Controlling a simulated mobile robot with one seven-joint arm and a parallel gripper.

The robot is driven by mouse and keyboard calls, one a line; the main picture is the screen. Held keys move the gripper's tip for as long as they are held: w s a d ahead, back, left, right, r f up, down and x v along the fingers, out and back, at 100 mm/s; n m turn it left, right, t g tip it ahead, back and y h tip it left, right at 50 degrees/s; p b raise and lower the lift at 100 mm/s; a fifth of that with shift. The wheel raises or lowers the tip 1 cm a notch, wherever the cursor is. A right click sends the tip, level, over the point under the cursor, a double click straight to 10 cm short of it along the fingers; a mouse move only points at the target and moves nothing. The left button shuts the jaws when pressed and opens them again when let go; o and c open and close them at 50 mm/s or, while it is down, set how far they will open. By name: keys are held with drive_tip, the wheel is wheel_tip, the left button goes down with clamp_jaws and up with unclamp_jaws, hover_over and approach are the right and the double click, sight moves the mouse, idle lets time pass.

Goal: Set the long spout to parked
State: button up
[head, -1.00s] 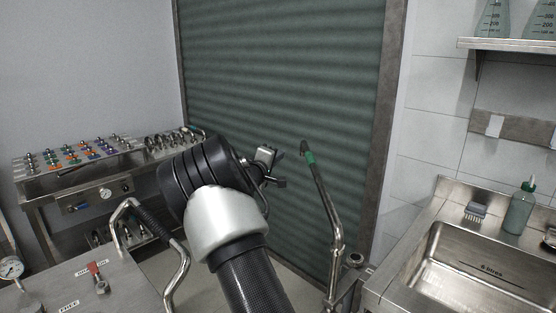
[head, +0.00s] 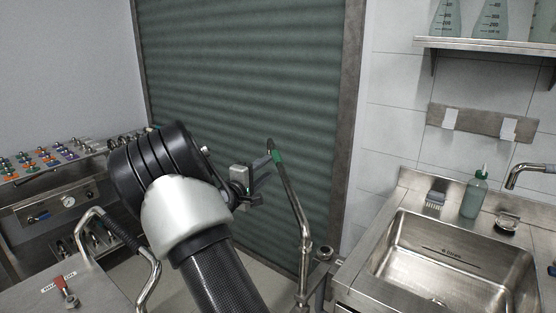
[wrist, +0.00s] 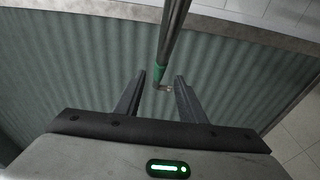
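The long spout (head: 291,195) is a slim bent steel pipe with a green band and a dark tip at its upper end. It rises from a fitting left of the sink and leans left in front of the green shutter. My gripper (head: 260,182) is at the left of its upper part. In the wrist view the spout (wrist: 174,30) comes down from the top edge, its green band just ahead of the gap between my fingers (wrist: 160,80). The fingers are apart and nothing is clamped. I cannot tell whether either finger touches the pipe. No parked mark is readable.
A bench with a bent rail (head: 152,262) and red-handled valve (head: 66,290) is at lower left. The shutter (head: 240,80) stands close behind the spout.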

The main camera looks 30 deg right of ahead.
sight(278, 158)
drive_tip(key=x, duration=0.9)
drive_tip(key=shift+d, duration=0.1)
clamp_jaws()
